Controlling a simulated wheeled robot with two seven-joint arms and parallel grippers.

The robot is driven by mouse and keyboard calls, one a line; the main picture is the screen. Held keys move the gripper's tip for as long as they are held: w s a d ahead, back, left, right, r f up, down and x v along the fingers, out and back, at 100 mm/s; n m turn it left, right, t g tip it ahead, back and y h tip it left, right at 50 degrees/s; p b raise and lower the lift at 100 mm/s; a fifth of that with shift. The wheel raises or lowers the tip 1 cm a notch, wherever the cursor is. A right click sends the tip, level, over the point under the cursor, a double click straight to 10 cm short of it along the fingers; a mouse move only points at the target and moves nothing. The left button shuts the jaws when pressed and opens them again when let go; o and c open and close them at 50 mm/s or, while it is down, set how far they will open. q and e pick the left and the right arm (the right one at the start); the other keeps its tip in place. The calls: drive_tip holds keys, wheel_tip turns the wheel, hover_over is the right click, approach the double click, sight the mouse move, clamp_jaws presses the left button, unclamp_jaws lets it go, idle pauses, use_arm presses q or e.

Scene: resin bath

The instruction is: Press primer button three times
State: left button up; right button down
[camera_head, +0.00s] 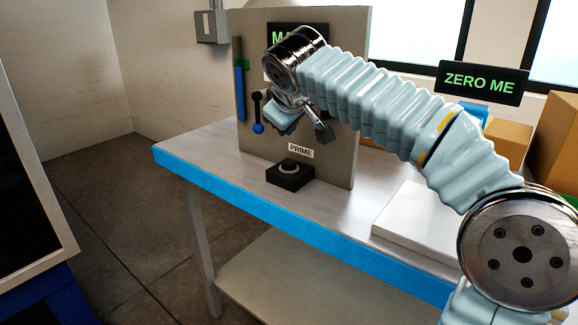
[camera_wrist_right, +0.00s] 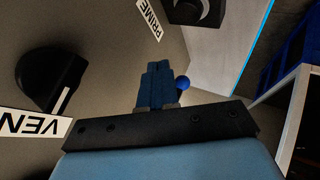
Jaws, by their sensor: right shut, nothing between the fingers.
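The primer button (camera_head: 289,168) is a pale round cap on a black box on the bench, below the PRIME label (camera_head: 300,151) on the grey panel. In the right wrist view, part of the black box with its round button (camera_wrist_right: 197,8) shows at the top edge, next to the PRIME label (camera_wrist_right: 149,18). My right gripper (camera_wrist_right: 158,68) is shut and empty, its blue fingers together. My left gripper is not in view.
A blue-balled lever (camera_head: 258,128) and a blue gauge (camera_head: 239,90) are on the panel (camera_head: 340,70). A black knob (camera_wrist_right: 48,75) by a partly cut-off VEN label is near my gripper. A white slab (camera_head: 415,220) and cardboard boxes (camera_head: 508,138) stand to the right.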

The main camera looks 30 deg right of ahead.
sight(288, 164)
wheel_tip(288, 164, down, 3)
drive_tip(key=shift+f+b, duration=0.1)
drive_tip(key=shift+b, duration=1)
drive_tip(key=shift+f+b, duration=0.65)
drive_tip(key=shift+f, duration=0.15)
idle(0.4)
drive_tip(key=shift+f+b, duration=0.3)
drive_tip(key=shift+f, duration=0.1)
drive_tip(key=shift+f+b, duration=0.45)
drive_tip(key=shift+f, duration=0.15)
idle(0.6)
drive_tip(key=shift+r, duration=0.1)
drive_tip(key=shift+r+p, duration=0.95)
drive_tip(key=shift+p, duration=0.05)
